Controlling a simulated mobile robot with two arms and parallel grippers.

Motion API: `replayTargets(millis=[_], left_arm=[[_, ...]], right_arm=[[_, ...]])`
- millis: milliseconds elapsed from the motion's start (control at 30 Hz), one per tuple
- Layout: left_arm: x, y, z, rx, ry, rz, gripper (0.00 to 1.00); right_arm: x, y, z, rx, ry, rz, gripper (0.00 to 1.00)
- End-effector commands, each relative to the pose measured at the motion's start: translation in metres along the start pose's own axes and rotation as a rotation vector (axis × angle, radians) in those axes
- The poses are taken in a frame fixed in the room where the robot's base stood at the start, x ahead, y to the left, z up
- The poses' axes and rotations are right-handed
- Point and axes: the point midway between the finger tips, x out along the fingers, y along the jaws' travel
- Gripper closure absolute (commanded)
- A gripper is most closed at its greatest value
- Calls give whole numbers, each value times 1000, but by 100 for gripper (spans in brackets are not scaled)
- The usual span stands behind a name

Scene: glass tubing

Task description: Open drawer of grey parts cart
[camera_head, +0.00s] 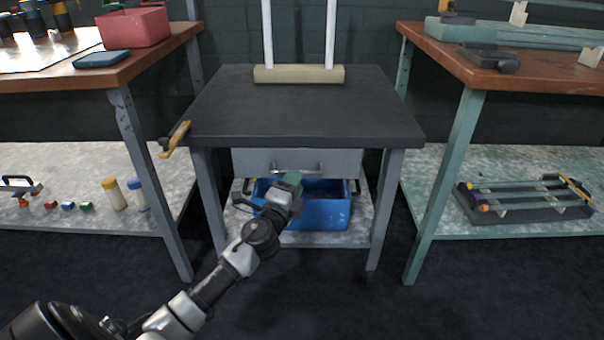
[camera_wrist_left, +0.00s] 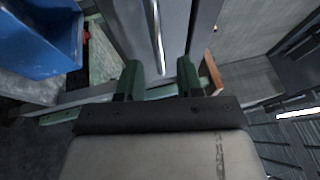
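The grey parts cart (camera_head: 300,118) has a dark top and grey legs, and stands in the middle of the head view. Its light grey drawer (camera_head: 252,162) sits under the top and looks shut. The bar handle (camera_head: 305,168) is on the drawer front. My left gripper (camera_head: 291,178) is just in front of and slightly below the handle. In the left wrist view, its green fingers (camera_wrist_left: 158,68) are spread apart and empty, with the handle (camera_wrist_left: 157,35) lined up beyond the gap. Contact with the handle does not show. My right gripper is not in view.
A blue bin (camera_head: 325,212) stands on the cart's lower shelf, below the drawer. A yellow-handled tool (camera_head: 176,138) is at the cart's left edge. Wooden-topped benches stand at left (camera_head: 60,80) and right (camera_head: 540,85). The dark floor (camera_head: 330,290) in front is clear.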

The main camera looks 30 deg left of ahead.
Motion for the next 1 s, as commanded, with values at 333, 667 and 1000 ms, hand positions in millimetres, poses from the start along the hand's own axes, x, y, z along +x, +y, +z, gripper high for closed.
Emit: replayTargets(millis=[333, 667, 1000], left_arm=[[40, 1, 0, -1, 0, 1, 63], [42, 1, 0, -1, 0, 2, 66], [42, 1, 0, -1, 0, 2, 100]], right_arm=[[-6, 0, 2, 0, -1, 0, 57], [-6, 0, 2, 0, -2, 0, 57], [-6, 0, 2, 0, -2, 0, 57]])
